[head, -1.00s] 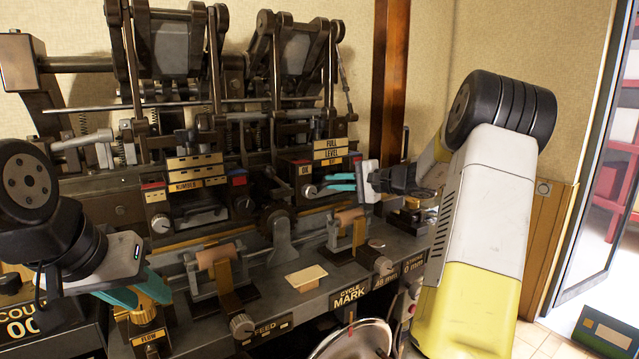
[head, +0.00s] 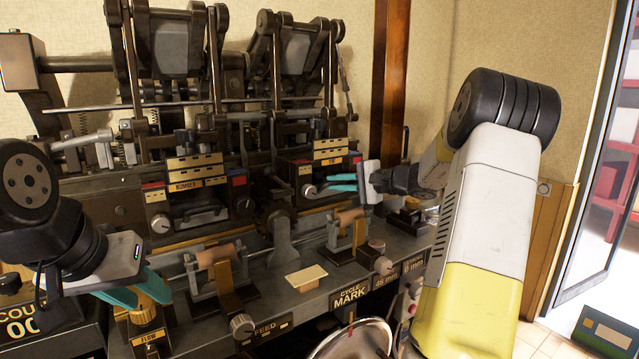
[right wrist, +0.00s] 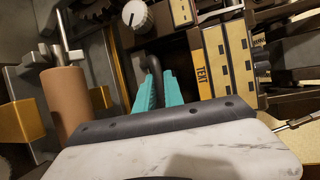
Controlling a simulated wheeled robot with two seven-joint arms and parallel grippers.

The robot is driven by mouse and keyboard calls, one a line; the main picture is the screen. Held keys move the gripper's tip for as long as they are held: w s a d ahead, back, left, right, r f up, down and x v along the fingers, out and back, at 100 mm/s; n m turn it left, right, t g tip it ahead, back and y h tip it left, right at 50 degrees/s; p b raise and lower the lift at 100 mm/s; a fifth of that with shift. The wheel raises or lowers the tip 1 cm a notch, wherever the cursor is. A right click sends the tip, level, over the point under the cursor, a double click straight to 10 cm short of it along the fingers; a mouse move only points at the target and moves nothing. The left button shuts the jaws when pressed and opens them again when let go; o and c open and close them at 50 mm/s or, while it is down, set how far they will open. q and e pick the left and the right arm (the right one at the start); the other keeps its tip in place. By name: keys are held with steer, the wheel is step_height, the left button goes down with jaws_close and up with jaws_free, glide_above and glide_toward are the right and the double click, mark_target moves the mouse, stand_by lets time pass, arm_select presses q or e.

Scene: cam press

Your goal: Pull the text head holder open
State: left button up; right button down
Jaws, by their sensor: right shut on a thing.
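The text head holder (head: 330,157) is at the right of the dark press, a block with stacked tan label plates. In the right wrist view its tan plates marked TEXT (right wrist: 208,72) show upper right. My right gripper (head: 332,184) is in front of it, its teal fingers pointing left. In the right wrist view the fingers (right wrist: 155,88) are shut on a dark looped handle (right wrist: 153,68). Whether the holder stands open at all I cannot tell. My left gripper (head: 145,290) is low at the left by a brass knob (head: 150,309); its finger gap is unclear.
The number head (head: 195,180) stands left of the text one. Below are two rollers (head: 214,255) on brackets, a tan pad (head: 307,277) and knobs on the press bed. In the right wrist view a roller (right wrist: 70,100) is close left of my fingers.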

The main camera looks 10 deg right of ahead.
steer(key=s+d, duration=0.4)
steer(key=s, duration=0.7)
steer(key=c, duration=1.5)
jaws_free()
steer(key=shift+o, duration=0.2)
steer(key=shift+s, duration=0.1)
steer(key=v, duration=0.7)
steer(key=shift+s+d, duration=0.25)
steer(key=shift+a, duration=0.15)
